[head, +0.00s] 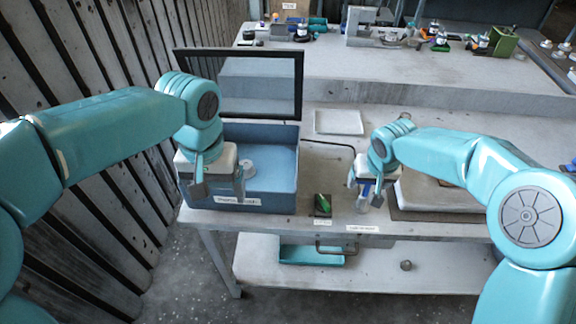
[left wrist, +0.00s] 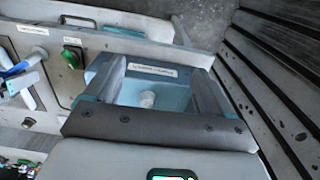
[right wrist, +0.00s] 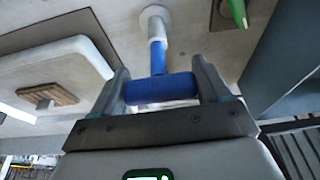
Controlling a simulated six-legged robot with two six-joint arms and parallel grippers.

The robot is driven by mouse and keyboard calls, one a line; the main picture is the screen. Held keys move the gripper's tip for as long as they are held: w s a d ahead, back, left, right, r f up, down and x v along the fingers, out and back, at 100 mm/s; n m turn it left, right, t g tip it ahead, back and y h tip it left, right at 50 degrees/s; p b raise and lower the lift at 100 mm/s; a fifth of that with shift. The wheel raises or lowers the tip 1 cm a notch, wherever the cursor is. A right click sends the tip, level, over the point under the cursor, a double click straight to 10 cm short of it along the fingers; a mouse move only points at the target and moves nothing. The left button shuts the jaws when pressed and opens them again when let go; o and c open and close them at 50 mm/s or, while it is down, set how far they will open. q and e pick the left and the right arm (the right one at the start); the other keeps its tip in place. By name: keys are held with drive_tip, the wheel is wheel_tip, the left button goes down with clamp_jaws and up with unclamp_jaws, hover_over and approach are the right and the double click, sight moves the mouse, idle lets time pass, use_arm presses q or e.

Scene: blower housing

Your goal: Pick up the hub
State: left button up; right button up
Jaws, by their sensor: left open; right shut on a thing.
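A white round piece, which looks like the hub (head: 248,168), sits inside the blue box (head: 283,165) at the table's left. It also shows in the left wrist view (left wrist: 148,98), between and beyond the fingers. My left gripper (head: 220,188) is open and empty over the front of the box, apart from the piece. My right gripper (head: 374,193) is shut on the blue cross handle of a T-shaped tool (right wrist: 157,60) over the table's front. The tool's pale round end points away from the right wrist camera. Whether that end touches the table cannot be told.
A dark-framed lid (head: 299,85) stands upright behind the box. A green switch (head: 322,204) lies between the grippers. A white tray (head: 338,122) lies behind it. A pale block (head: 440,193) on a brown mat is at right. A plank wall (head: 120,200) stands close at left.

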use_arm(q)
drive_tip(key=w+r+n+t, duration=0.1)
drive_tip(key=w+r+t, duration=0.1)
drive_tip(key=w, duration=0.4)
drive_tip(key=n+t, duration=0.1)
hover_over(246, 164)
drive_tip(key=s, duration=0.2)
drive_tip(key=shift+y, duration=0.3)
drive_tip(key=f, duration=1.4)
drive_tip(key=shift+w+d, duration=0.15)
drive_tip(key=shift+d, duration=0.1)
drive_tip(key=x, duration=0.5)
drive_tip(key=shift+w+a+f, duration=0.15)
drive_tip(key=shift+w+f, duration=0.05)
drive_tip(key=shift+f, duration=0.1)
drive_tip(key=c, duration=1.2)
drive_tip(key=shift+r, duration=0.1)
wheel_tip(246, 164, up, 14)
